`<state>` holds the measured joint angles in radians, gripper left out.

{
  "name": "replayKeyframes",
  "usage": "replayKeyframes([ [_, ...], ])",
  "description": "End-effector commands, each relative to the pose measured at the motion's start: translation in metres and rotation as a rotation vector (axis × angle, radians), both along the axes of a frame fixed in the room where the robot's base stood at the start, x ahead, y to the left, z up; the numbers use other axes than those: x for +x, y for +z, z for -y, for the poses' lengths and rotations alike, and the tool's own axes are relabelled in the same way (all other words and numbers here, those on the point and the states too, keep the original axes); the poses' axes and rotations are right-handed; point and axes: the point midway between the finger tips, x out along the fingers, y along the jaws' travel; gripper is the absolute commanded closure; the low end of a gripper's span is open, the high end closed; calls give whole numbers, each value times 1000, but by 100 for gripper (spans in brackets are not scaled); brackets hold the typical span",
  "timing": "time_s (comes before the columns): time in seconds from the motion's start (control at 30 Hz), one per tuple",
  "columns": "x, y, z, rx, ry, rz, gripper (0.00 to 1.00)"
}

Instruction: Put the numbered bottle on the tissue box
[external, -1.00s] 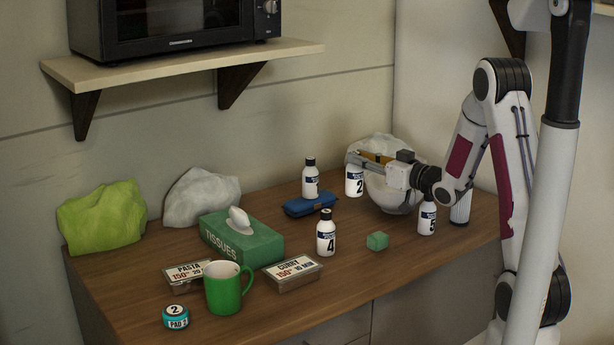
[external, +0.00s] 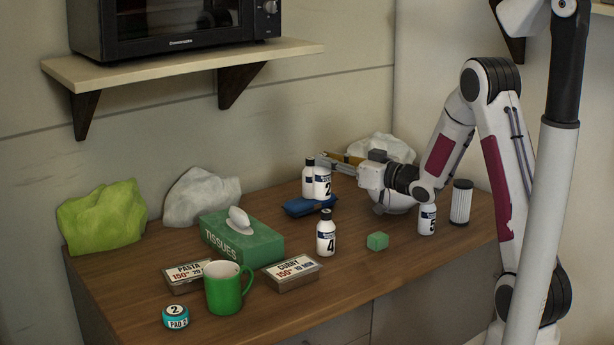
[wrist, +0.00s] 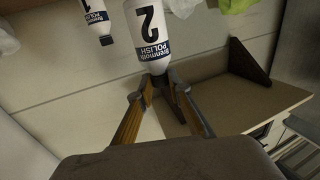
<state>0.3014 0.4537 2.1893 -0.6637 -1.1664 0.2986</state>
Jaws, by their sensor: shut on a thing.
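My gripper (external: 332,162) is shut on the white bottle numbered 2 (external: 322,184) near its top.
Bottle 5 (external: 427,219) and a white ribbed cylinder (external: 461,203) are at right.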

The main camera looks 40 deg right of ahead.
Motion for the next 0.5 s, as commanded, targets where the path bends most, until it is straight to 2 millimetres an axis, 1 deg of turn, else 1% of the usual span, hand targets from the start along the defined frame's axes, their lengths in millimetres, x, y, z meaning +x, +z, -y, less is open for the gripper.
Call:
replayKeyframes([
  [0.03,4,4,-16,-1,26,3,100],
  [0.5,33,36,-148,0,215,4,100],
])
